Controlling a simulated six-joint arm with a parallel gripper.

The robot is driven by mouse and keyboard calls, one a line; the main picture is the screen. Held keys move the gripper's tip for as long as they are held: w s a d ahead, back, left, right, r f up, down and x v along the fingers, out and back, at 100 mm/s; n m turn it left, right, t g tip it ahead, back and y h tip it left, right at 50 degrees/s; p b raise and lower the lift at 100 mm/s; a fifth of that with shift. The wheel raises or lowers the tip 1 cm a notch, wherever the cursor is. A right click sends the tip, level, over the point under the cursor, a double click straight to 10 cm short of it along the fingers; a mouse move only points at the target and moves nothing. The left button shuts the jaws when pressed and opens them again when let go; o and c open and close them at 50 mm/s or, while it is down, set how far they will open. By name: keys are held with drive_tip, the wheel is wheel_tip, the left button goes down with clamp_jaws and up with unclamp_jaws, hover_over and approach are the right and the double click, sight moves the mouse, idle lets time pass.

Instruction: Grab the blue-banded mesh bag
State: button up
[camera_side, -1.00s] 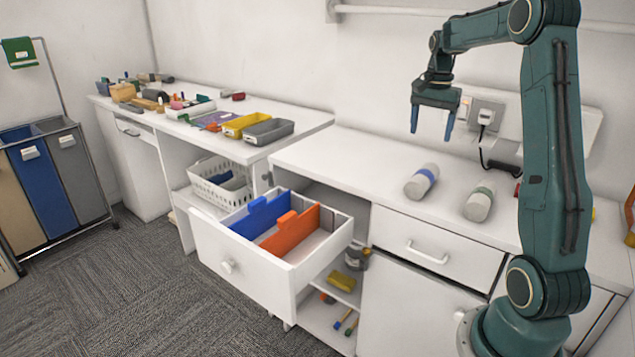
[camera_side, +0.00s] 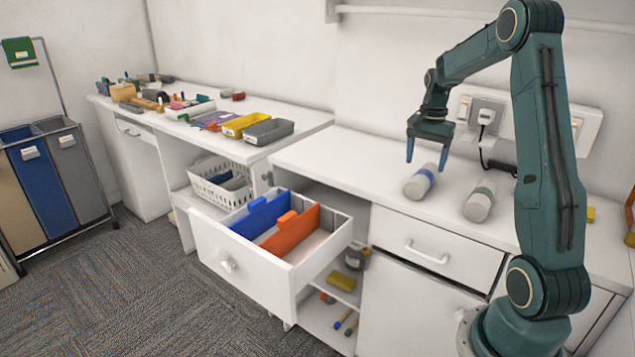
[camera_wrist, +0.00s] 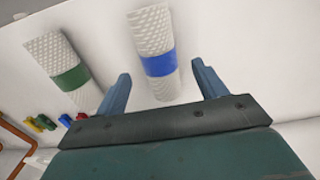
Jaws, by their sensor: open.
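The blue-banded mesh bag (camera_side: 421,182) is a pale roll lying on the white counter, with a blue band around its middle. In the wrist view the bag (camera_wrist: 153,42) lies beyond the fingers, roughly in line with the gap between them, its blue band at mid-length. My gripper (camera_side: 426,162) has blue fingers pointing down just above the bag, apart and empty. The wrist view shows the open fingers (camera_wrist: 158,85) on either side of the bag's near end. I cannot tell from these views how much height is left between fingertips and bag.
A similar green-banded mesh bag (camera_side: 480,202) lies to the right on the counter (camera_side: 345,160). A wall socket with a plug (camera_side: 487,115) is behind. An open drawer (camera_side: 325,262) with blue and orange dividers juts out at front left. Counter left of the bag is clear.

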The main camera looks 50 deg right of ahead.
sight(424, 172)
drive_tip(key=shift+s+d+f, duration=0.1)
drive_tip(key=shift+f, duration=2.45)
drive_tip(key=shift+c, duration=0.2)
drive_tip(key=c, duration=1)
